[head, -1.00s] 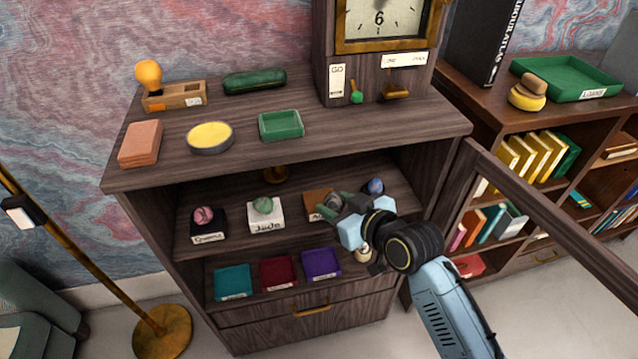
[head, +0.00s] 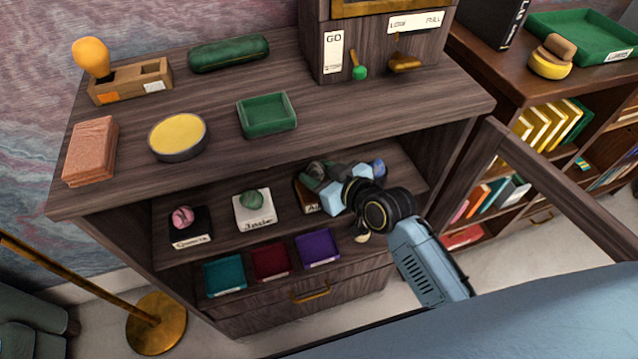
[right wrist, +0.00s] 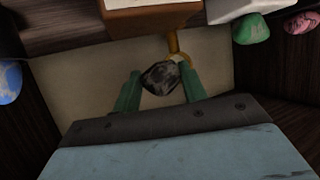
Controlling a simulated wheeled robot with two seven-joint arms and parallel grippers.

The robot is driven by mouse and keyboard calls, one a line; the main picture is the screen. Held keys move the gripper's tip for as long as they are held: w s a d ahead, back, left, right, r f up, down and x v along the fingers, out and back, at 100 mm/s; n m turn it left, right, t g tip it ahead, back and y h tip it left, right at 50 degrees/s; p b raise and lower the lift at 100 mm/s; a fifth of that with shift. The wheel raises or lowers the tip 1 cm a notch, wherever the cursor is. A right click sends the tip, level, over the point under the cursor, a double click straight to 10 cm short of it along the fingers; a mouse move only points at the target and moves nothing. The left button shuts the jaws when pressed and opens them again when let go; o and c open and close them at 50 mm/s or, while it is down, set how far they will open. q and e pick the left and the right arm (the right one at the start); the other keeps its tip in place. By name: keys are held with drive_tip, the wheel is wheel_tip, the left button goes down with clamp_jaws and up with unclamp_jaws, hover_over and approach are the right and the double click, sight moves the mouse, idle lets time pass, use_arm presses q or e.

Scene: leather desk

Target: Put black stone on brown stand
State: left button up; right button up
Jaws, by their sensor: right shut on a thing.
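The black stone (right wrist: 160,78) is between the two green fingertips of my right gripper (right wrist: 158,92) in the right wrist view. The gripper is shut on it. In the head view my right gripper (head: 325,178) is inside the cabinet's upper shelf, at the brown stand (head: 304,197), and hides much of it. The brown stand also shows at the top of the right wrist view (right wrist: 150,20), apart from the stone in that picture. I cannot tell the stone's height over the stand. My left gripper is not in view.
A white stand (head: 254,210) with a green stone (head: 252,201) and a black stand (head: 190,234) with a pink stone (head: 182,217) are to the left. A blue stone (head: 379,168) is close on the right. The cabinet top (head: 330,130) overhangs the shelf. An open door (head: 545,175) stands right.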

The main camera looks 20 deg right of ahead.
drive_tip(key=shift+f+b, duration=0.4)
drive_tip(key=shift+f, duration=1.3)
drive_tip(key=shift+f, duration=0.1)
drive_tip(key=o, duration=1)
drive_tip(key=shift+r, duration=0.2)
drive_tip(key=p+v, duration=0.1)
drive_tip(key=v, duration=1.1)
drive_tip(key=shift+f+p, duration=0.15)
drive_tip(key=shift+p, duration=0.2)
